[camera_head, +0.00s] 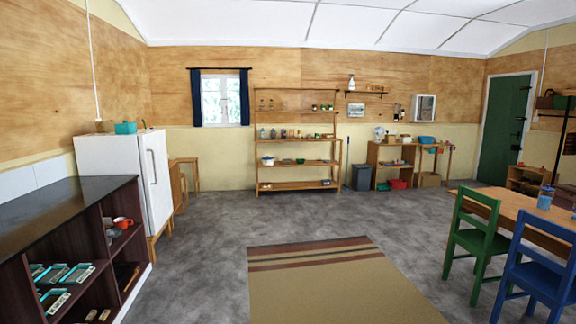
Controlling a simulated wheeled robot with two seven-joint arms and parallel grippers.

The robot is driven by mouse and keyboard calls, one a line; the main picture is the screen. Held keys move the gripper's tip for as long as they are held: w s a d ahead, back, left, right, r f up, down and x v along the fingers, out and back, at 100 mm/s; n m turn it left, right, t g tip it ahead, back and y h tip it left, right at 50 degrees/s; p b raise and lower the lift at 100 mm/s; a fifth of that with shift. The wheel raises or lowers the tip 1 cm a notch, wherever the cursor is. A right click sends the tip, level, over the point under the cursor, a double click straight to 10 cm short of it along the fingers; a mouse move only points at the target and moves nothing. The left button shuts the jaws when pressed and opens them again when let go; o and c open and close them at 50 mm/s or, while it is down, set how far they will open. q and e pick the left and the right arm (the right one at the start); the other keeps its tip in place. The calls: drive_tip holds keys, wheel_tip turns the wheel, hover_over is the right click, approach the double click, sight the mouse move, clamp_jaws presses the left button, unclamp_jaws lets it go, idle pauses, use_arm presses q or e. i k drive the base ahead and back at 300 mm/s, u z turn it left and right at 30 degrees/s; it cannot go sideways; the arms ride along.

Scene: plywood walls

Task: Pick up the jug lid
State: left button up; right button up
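I cannot make out a jug lid for certain in the head view. A blue jug-like container (545,197) stands upright on the wooden table at the right; whether it has a separate lid is too small to tell. Small items, some possibly jars or jugs, stand on the wooden shelf unit (298,188) against the far wall, too small to identify. Neither of my grippers is in view.
A dark cabinet (60,215) with open shelves stands at the near left, beside a white fridge (120,175). A green chair (472,240) and a blue chair (538,270) stand by the table (520,208) at right. A striped rug (335,285) lies on open floor.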

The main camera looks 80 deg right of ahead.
sight(547, 188)
drive_tip(key=z, duration=4.55)
drive_tip(key=k, duration=0.4)
drive_tip(key=z, duration=1.05)
drive_tip(key=i, duration=6.7)
drive_tip(key=u, duration=0.05)
